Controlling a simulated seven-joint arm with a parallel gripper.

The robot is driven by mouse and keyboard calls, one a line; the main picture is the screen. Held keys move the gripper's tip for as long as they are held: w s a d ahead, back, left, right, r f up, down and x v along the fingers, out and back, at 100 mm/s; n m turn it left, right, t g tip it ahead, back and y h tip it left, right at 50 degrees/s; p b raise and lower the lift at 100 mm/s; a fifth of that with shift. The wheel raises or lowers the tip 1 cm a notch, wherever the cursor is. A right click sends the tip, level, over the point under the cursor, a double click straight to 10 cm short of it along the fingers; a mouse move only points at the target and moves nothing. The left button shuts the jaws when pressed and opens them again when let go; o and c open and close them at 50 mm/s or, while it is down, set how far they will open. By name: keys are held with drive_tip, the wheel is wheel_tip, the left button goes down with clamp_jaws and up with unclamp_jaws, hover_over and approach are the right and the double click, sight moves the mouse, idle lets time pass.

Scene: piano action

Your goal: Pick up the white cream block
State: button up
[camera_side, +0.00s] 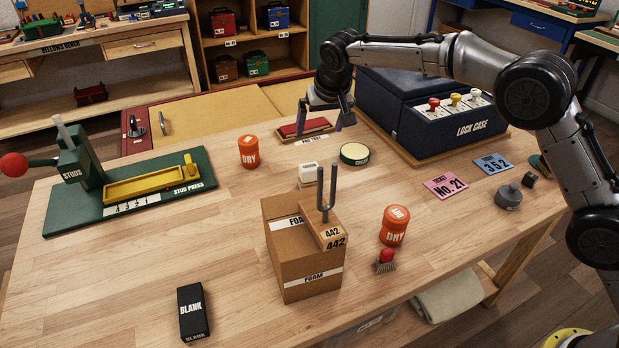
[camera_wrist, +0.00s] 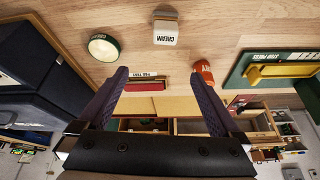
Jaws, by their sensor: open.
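The white cream block (camera_side: 310,175) stands on the wooden bench, just behind the cardboard foam box. My gripper (camera_side: 324,118) is open and empty, in the air by the red pad tray at the back of the bench. In the wrist view its two fingers (camera_wrist: 160,76) are spread wide, and the block lies beyond their tips, apart from them.
A round green-rimmed tin (camera_side: 355,154) stands right of the block and an orange DRY tub (camera_side: 249,152) left of it. The foam box (camera_side: 290,262) with an upright tuning fork (camera_side: 326,195) is in front. The red pad tray (camera_side: 304,128) and dark lock case (camera_side: 455,128) are behind.

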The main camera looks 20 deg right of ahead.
wheel_tip(320, 180, down, 3)
drive_tip(key=a, duration=0.1)
hover_over(310, 166)
drive_tip(key=s, duration=0.2)
drive_tip(key=shift+g, duration=0.3)
drive_tip(key=f, duration=0.6)
drive_tip(key=shift+s+a+f, duration=0.2)
drive_tip(key=shift+a+f, duration=0.05)
drive_tip(key=shift+f, duration=0.05)
drive_tip(key=shift+x, duration=3.2)
drive_tip(key=c, duration=1.5)
drive_tip(key=shift+r, duration=0.1)
